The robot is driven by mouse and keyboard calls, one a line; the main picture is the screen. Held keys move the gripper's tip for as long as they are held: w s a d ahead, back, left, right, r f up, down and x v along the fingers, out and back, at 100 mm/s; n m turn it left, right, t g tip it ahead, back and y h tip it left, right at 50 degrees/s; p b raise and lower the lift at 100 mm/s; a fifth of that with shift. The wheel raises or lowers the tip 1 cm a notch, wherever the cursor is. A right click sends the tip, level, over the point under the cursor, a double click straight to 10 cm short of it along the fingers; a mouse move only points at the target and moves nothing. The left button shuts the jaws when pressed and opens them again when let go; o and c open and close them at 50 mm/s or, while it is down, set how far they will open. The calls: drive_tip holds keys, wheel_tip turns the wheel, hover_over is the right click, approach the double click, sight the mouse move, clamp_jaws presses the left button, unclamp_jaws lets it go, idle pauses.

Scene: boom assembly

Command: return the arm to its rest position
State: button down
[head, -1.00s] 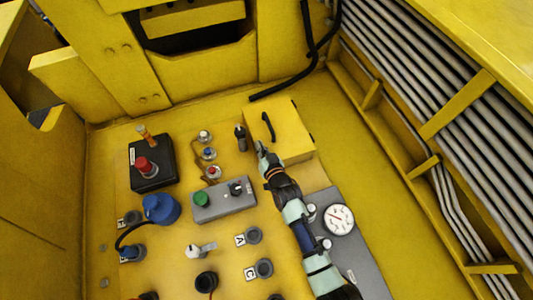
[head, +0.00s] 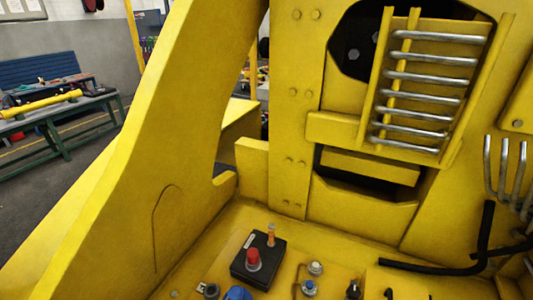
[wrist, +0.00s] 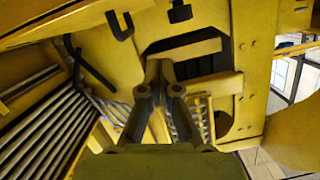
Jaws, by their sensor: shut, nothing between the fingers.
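My gripper (wrist: 160,72) shows in the wrist view, with its two fingertips together and nothing between them. It points toward the yellow boom wall (wrist: 215,25), and no object touches the fingertips that I can see. My arm and gripper are out of the head view.
A black box with a red button (head: 253,258) stands on the yellow floor in the head view. A black hose (head: 445,266) runs at the lower right. Metal pipes (wrist: 45,125) line the left of the wrist view. A workbench (head: 60,115) stands far left in the head view.

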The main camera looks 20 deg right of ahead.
drive_tip(key=w+a+r+n+t+y+p, duration=0.1)
drive_tip(key=w+a+r+n+y+p, duration=0.15)
drive_tip(key=w+a+r, duration=0.45)
drive_tip(key=w+a+r+n+t+y+p, duration=0.1)
drive_tip(key=w+a+r+n+y+p, duration=0.15)
drive_tip(key=w+a+r, duration=0.45)
drive_tip(key=s+a+r+n+y+p, duration=0.3)
drive_tip(key=a+r+n+y+p, duration=0.2)
drive_tip(key=a+r, duration=1.3)
drive_tip(key=shift+a+n+y, duration=0.3)
drive_tip(key=shift+a+n, duration=0.2)
drive_tip(key=shift+n, duration=0.3)
